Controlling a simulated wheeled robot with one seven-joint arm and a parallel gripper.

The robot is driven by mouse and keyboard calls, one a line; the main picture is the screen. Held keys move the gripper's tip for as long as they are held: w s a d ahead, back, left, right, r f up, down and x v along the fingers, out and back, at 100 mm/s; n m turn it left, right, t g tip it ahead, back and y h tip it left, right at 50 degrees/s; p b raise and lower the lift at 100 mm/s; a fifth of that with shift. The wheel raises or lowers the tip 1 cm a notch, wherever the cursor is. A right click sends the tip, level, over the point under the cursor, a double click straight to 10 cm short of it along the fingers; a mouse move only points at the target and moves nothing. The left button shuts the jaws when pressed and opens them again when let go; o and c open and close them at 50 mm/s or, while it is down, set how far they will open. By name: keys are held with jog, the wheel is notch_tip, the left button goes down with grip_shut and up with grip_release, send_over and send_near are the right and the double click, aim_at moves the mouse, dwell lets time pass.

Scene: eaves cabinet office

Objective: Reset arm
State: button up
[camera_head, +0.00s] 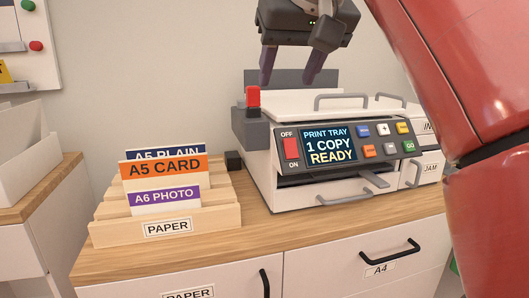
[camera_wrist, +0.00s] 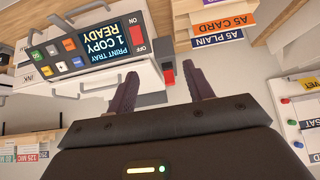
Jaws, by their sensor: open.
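My gripper (camera_head: 291,66) hangs in the air above the back left of the printer (camera_head: 262,155), with its two dark fingers spread apart and nothing between them. In the wrist view the open fingers (camera_wrist: 162,90) point toward the printer and a red block on a dark grey mount (camera_wrist: 167,75). That red block (camera_head: 253,97) stands at the printer's left side. The printer's screen (camera_head: 329,145) reads "PRINT TRAY 1 COPY READY". My red arm fills the right of the head view and hides part of the scene there.
A wooden paper rack (camera_head: 165,225) with A5 Plain, A5 Card and A6 Photo cards stands left of the printer on the wooden cabinet top (camera_head: 255,232). White drawers (camera_head: 350,270) with black handles are below. A wall board (camera_head: 30,45) hangs at upper left.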

jog(key=s+d+f+m, duration=0.1)
jog(key=s+d+f, duration=0.3)
jog(key=f, duration=0.9)
jog(key=s+d+f+m+g+h, duration=0.1)
jog(key=s+d+f, duration=0.3)
jog(key=f, duration=1)
jog(key=s+d+f+m+g+h, duration=0.1)
jog(key=s+d+f, duration=0.2)
jog(key=f, duration=1)
jog(key=shift+s+d+f, duration=0.15)
jog(key=shift+s+d, duration=0.25)
jog(key=shift+s, duration=0.8)
